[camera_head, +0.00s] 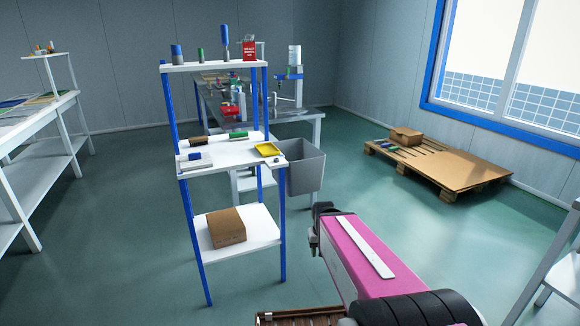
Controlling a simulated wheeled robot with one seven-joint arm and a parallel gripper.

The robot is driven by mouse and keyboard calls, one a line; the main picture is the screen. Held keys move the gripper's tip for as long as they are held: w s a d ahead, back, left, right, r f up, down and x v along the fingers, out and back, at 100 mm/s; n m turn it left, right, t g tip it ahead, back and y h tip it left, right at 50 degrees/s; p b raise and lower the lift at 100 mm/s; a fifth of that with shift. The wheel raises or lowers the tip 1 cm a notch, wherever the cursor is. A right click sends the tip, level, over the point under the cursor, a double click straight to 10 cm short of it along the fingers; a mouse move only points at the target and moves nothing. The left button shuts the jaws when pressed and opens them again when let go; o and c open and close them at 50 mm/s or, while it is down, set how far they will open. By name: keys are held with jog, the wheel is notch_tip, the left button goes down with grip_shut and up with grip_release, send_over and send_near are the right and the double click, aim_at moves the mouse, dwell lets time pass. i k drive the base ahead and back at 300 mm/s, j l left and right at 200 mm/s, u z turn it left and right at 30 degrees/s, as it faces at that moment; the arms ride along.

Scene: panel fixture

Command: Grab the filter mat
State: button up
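I cannot tell for sure which item is the filter mat. A white flat block with a grey-blue part (196,161) lies at the left front of the middle board of a blue-legged shelf (222,156). Behind it on that board lie a brown brush-like piece (192,141) and a green piece (238,135). A yellow tray (268,149) sits at the board's right end. My gripper (316,232) is dark and small, at the end of my pink arm, in front and to the right of the shelf. It is apart from the shelf; its fingers are not clear.
A grey bin (302,169) hangs at the shelf's right side. A cardboard box (226,228) stands on the lower board. A workbench (310,112) stands behind. A pallet (448,166) lies at the right, a white table (38,130) at the left. Green floor between is clear.

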aim_at(196, 161)
jog(key=i+l+u, duration=0.2)
jog(key=u, duration=0.2)
jog(key=i+l+u, duration=0.15)
jog(key=l+u, duration=0.3)
jog(key=i+l+u, duration=0.1)
jog(key=l+u, duration=0.3)
